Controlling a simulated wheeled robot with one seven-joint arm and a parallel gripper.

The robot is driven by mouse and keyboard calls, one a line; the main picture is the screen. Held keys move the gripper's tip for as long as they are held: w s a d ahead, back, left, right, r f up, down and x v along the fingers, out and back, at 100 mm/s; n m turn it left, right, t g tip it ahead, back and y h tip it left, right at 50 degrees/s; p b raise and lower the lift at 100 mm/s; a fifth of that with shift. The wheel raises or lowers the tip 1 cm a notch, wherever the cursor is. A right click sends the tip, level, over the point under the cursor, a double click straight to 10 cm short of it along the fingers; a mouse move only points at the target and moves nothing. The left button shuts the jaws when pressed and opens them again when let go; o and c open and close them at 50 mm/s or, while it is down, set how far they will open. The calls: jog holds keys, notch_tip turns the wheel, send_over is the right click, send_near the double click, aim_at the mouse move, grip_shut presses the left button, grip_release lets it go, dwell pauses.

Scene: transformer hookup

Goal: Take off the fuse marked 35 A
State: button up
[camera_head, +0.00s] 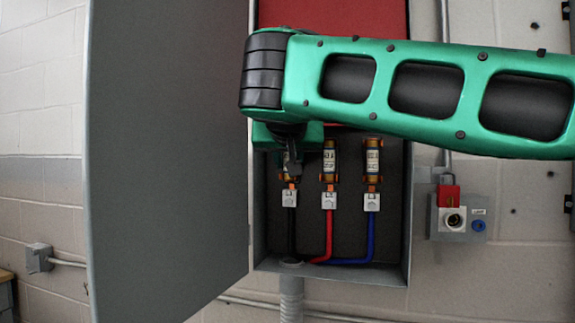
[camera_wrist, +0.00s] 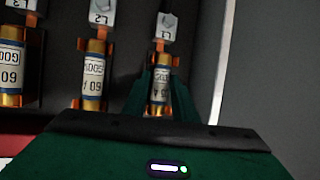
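Three brass-ended fuses with pale labels stand in a row in the open grey box. In the wrist view, the middle fuse (camera_wrist: 94,78) and the left fuse (camera_wrist: 10,70) show an upside-down 60. The fuse under the L1 lug (camera_wrist: 160,92) has a label too small and covered to read surely. My gripper (camera_wrist: 162,76) has its green fingers on either side of this L1 fuse, very close to it. I cannot tell whether they touch it. In the head view my gripper (camera_head: 292,158) hides most of that fuse, the leftmost.
The grey door (camera_head: 165,160) stands open on the left. Black, red and blue cables (camera_head: 371,235) run below the lugs. A red padlock (camera_head: 449,194) hangs by a wall fitting right of the box. The box's side wall (camera_wrist: 222,60) is close beside my right finger.

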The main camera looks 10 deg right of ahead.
aim_at(285, 169)
grip_shut()
jog(key=shift+s+a, duration=0.25)
jog(key=shift+s, duration=0.4)
jog(key=shift+s+a, duration=0.25)
jog(key=shift+s, duration=0.35)
jog(key=shift+s+a, duration=0.25)
jog(key=shift+s, duration=0.4)
dwell(0.4)
jog(key=shift+s+a, duration=0.3)
jog(key=shift+s, duration=0.45)
jog(key=shift+s+a, duration=0.35)
jog(key=shift+s, duration=0.4)
jog(key=shift+s+a, duration=0.3)
jog(key=shift+s, duration=0.45)
